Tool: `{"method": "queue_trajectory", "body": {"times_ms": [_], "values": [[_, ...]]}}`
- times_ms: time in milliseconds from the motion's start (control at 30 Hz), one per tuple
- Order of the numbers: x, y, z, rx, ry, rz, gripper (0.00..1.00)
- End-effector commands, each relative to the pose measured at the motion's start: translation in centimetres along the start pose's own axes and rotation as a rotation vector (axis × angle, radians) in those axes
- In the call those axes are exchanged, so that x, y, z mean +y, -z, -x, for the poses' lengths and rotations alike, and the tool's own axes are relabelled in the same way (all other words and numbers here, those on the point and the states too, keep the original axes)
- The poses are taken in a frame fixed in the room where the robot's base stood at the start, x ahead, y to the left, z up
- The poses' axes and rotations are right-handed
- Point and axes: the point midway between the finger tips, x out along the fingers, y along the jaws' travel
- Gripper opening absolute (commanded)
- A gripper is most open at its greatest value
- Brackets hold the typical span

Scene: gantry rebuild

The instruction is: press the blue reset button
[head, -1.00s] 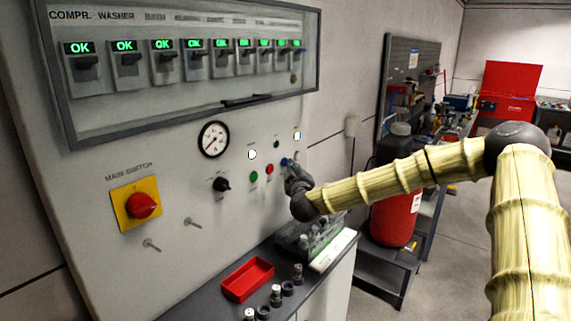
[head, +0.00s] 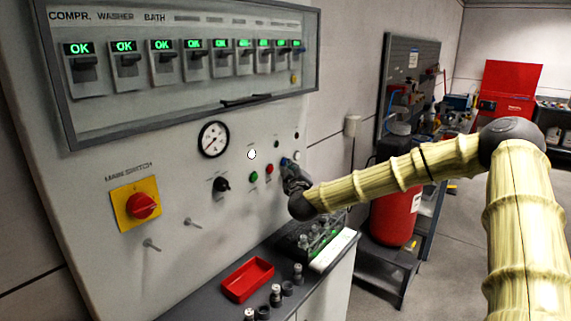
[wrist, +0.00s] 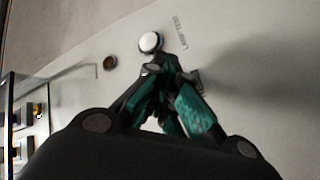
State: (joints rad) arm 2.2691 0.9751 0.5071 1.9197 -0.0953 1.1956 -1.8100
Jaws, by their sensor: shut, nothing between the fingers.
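The blue reset button (head: 284,161) shows as a small blue spot on the grey panel in the head view, right of the red button. My gripper (head: 290,167) is at the panel beside it, its tips at or very near the button; contact cannot be told. In the wrist view my gripper (wrist: 160,64) is shut with its dark and teal fingers together and nothing between them. The blue button is hidden behind the fingers there. A white round button (wrist: 150,41) sits just beyond the fingertips, with partly readable lettering beside it.
Red (head: 269,168) and green (head: 254,176) buttons, a black knob (head: 221,185) and a gauge (head: 213,139) are left of my gripper. A white lamp (head: 252,154) is above the green button. A shelf below holds a red tray (head: 247,279) and small fittings.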

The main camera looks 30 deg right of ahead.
Motion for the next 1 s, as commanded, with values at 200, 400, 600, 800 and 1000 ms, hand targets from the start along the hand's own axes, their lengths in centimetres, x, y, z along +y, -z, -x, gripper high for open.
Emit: {"method": "queue_trajectory", "body": {"times_ms": [200, 400, 600, 800, 1000], "values": [[0.4, -0.1, 0.4, 0.000, 0.000, 0.001, 0.00], [0.8, -0.6, 1.0, 0.000, 0.000, 0.000, 0.00], [0.8, -0.8, 1.2, 0.000, 0.000, 0.000, 0.00], [0.9, -0.8, 1.2, 0.000, 0.000, 0.000, 0.00], [1.7, -1.4, 2.1, -0.001, 0.001, 0.001, 0.00]]}}
